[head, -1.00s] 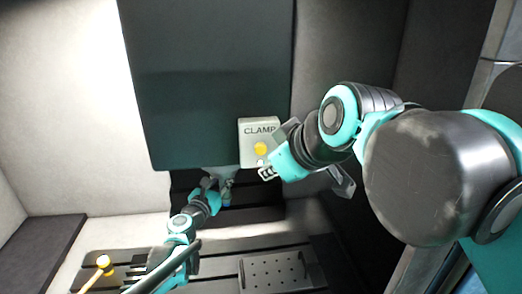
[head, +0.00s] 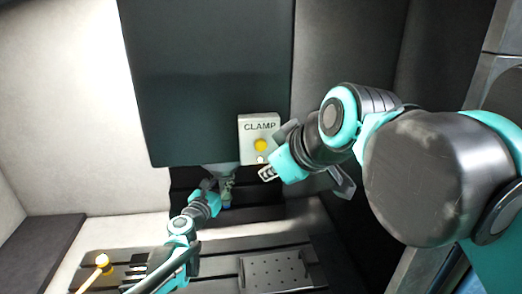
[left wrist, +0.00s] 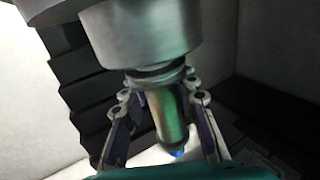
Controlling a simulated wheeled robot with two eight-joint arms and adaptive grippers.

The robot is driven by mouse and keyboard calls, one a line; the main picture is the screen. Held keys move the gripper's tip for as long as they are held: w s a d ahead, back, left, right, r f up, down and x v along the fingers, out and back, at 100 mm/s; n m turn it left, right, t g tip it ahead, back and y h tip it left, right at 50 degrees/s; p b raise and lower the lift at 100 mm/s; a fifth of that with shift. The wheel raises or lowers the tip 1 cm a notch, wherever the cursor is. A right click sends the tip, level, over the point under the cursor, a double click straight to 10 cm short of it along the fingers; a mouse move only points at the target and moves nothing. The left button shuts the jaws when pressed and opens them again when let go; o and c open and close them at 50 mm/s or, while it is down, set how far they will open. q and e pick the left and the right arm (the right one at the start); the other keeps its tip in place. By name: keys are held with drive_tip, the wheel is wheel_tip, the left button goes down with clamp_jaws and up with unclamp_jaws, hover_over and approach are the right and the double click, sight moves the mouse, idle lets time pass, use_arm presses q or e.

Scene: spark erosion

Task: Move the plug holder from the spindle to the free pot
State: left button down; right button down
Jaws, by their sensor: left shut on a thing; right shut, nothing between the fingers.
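The plug holder (left wrist: 172,115) is a greenish metal cylinder with a blue tip, hanging upright below the round metal spindle (left wrist: 150,40) in the left wrist view. In the head view the holder (head: 228,190) shows small under the dark machine head. My left gripper (left wrist: 165,118) is shut around the holder, a finger on each side. Whether the holder's top still sits in the spindle I cannot tell. My right gripper (head: 266,173) is shut and empty, just below the box marked CLAMP (head: 259,138) with its yellow button.
The dark machine head (head: 205,90) fills the upper middle. A perforated plate (head: 272,271) lies on the slotted bed below. My right arm covers much of the right side.

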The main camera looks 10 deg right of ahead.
use_arm(q)
drive_tip(key=shift+f+b, duration=1.6)
drive_tip(key=shift+f, duration=0.5)
